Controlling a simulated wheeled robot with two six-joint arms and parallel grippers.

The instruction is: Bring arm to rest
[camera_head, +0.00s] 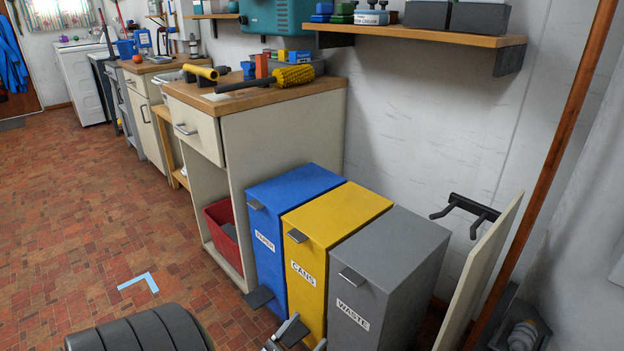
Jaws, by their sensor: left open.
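My left gripper (292,334) shows only in part at the bottom edge of the head view, just in front of the lower part of the yellow bin (336,222). Its light grey fingers are apart, with nothing visible between them. Most of the left arm is cut off by the frame. My right gripper is not in view.
The yellow CANS bin stands between a blue PAPER bin (294,187) and a grey WASTE bin (405,243). A dark pedal (258,297) sticks out from the blue bin. A cream cabinet (286,130) stands behind.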

